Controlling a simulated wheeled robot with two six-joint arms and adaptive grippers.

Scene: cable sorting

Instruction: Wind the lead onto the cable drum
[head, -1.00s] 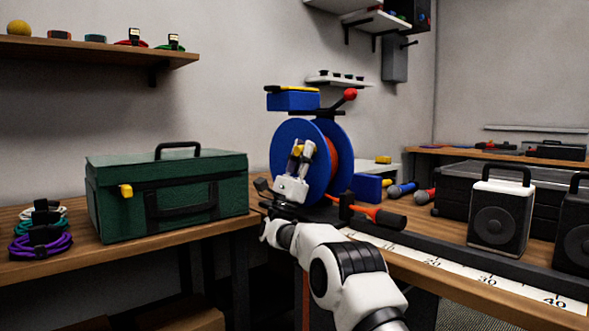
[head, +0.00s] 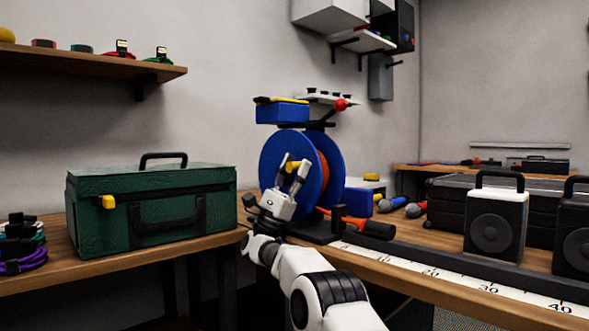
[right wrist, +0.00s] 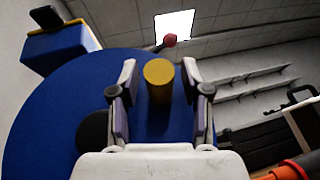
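The cable drum (head: 273,158) has a blue flange and stands upright on the bench, with orange-red lead (head: 322,172) between its flanges. A loose part of the orange lead runs out low at the right of the drum, towards a black end piece (head: 379,230). My right gripper (head: 293,166) is in front of the drum's near face; its fingers also show in the right wrist view (right wrist: 158,85). They are apart, with the drum's yellow knob (right wrist: 159,82) between them and a gap on each side. My left gripper is not in view.
A green case (head: 150,205) stands left of the drum, with coiled cables (head: 22,245) beyond it. A blue box (head: 282,112) sits above the drum. Speakers (head: 495,225) and black cases stand at the right, behind a measuring strip (head: 450,278) on the bench edge.

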